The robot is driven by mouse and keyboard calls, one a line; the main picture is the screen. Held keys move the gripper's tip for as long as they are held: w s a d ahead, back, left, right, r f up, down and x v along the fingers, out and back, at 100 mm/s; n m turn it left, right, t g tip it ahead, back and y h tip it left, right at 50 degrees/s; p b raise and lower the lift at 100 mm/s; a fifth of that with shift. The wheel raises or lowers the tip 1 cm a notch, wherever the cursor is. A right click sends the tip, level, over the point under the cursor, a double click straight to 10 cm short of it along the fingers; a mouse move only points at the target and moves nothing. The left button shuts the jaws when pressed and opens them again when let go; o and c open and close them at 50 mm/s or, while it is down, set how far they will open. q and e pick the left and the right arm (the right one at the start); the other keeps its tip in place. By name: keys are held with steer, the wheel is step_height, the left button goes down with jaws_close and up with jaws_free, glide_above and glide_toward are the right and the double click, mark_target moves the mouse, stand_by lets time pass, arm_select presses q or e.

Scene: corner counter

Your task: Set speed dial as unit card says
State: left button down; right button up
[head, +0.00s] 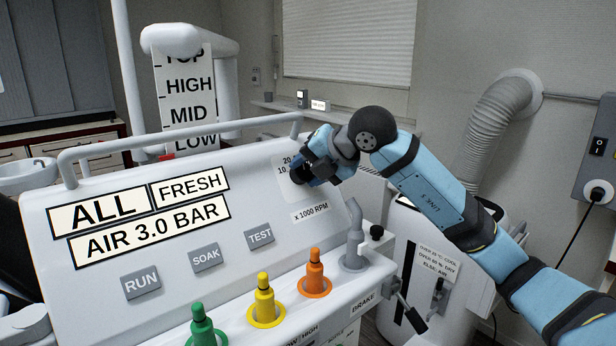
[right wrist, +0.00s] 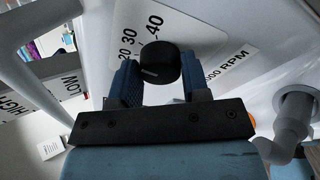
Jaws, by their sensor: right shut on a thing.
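The speed dial (right wrist: 160,62) is a black round knob on a white scale plate. The plate shows 20, 30 and 40 in the right wrist view, with "x 1000 RPM" on a label (head: 310,212) below it in the head view. A short pale mark shows on the knob; which number it points to I cannot tell. My right gripper (head: 318,172) is shut on the dial, one finger on each side; it also shows in the right wrist view (right wrist: 160,82). I cannot tell which label is the unit card. My left gripper is not in view.
The panel carries an "ALL FRESH AIR 3.0 BAR" sign (head: 150,225), RUN (head: 141,284), SOAK and TEST buttons, and green, yellow (head: 265,300) and orange plugs. A white rail (head: 180,140) runs along its top. A small lit card (head: 319,105) stands on the back ledge.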

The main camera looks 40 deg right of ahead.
steer(key=shift+f+m, duration=0.1)
steer(key=shift+m, duration=0.4)
steer(key=shift+m+b, duration=0.3)
steer(key=o, duration=0.9)
